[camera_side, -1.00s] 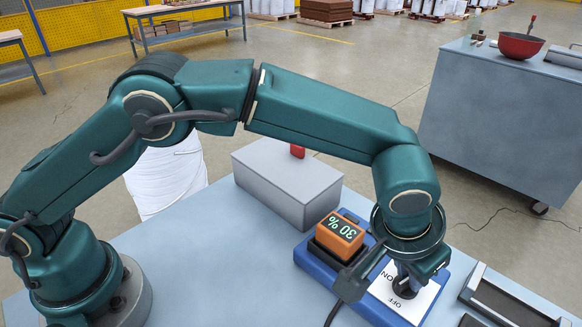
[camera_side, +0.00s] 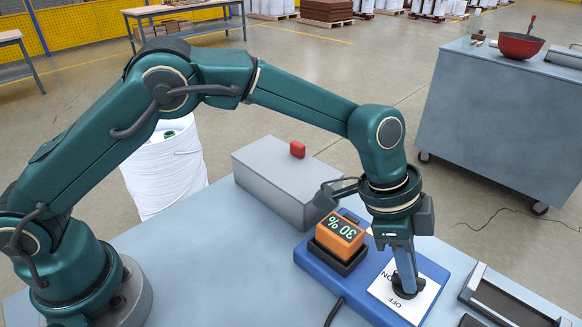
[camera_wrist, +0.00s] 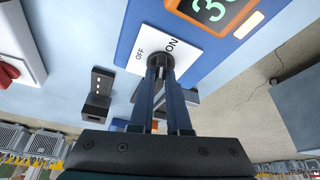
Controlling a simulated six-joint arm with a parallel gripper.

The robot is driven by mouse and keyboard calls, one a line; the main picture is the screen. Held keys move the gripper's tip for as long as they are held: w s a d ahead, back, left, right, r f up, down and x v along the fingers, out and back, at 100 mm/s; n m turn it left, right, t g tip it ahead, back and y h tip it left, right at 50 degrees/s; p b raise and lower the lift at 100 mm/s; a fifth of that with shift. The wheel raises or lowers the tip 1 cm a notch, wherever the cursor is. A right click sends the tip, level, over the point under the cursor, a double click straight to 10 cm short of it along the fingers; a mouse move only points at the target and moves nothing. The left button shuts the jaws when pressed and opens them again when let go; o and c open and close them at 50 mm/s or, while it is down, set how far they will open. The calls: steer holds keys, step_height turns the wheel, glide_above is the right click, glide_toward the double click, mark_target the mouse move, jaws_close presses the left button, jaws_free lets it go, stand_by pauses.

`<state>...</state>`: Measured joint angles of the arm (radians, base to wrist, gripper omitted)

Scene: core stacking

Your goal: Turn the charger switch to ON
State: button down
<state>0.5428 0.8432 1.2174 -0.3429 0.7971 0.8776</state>
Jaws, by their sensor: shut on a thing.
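The charger is a blue base (camera_side: 322,274) on the table, with an orange battery block (camera_side: 340,232) reading "30 %" in it. A white plate (camera_side: 428,290) marked ON and OFF lies on its right part; it also shows in the wrist view (camera_wrist: 190,22). The black round switch knob (camera_side: 405,291) stands on this plate. My gripper (camera_side: 405,282) points down, its fingers shut on the knob. In the wrist view the fingertips (camera_wrist: 160,72) meet the knob (camera_wrist: 158,58) beside both labels. Which label the knob points to cannot be told.
A grey box (camera_side: 275,185) with a red block (camera_side: 297,149) on top stands behind the charger. A grey slotted fixture (camera_side: 510,300) lies to its right. A black cable (camera_side: 334,312) leaves the charger's front. The table's left front is clear.

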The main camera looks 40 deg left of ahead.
mark_target(388, 278)
steer(key=shift+w+m+g, duration=0.1)
steer(key=shift+m+g, duration=0.7)
steer(key=shift+m, duration=1.1)
steer(key=c, duration=0.9)
jaws_free()
steer(key=shift+r, duration=0.1)
steer(key=shift+v, duration=2.5)
steer(key=shift+a, duration=0.1)
